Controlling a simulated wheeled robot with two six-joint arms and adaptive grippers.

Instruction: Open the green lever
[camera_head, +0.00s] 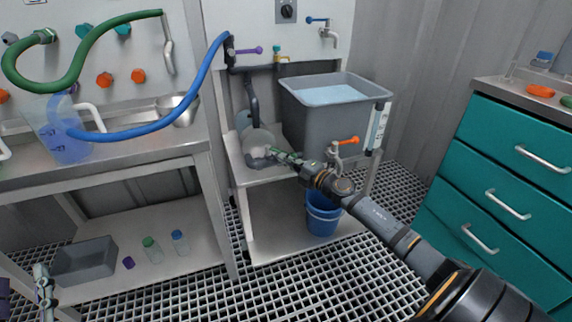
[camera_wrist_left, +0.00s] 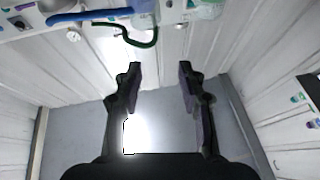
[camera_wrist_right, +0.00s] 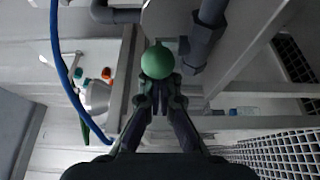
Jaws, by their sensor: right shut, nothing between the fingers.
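A green round knob (camera_wrist_right: 157,61), seen end-on, shows in the right wrist view just ahead of my right gripper (camera_wrist_right: 158,86). The closed fingertips meet at its near edge, with nothing between them. I cannot tell whether they touch it. In the head view my right gripper (camera_head: 273,152) reaches in front of the low shelf beside a pale round vessel (camera_head: 257,138), and it hides much of what lies at its tips. My left gripper (camera_wrist_left: 159,72) is open and empty in the left wrist view.
A grey water tank (camera_head: 335,120) with an orange-handled tap (camera_head: 346,141) stands right of my right gripper. A blue bucket (camera_head: 322,214) sits below. Dark pipes (camera_wrist_right: 207,30) run close beside the knob. A blue hose (camera_head: 150,129) arches at left. Teal drawers (camera_head: 500,165) stand at right.

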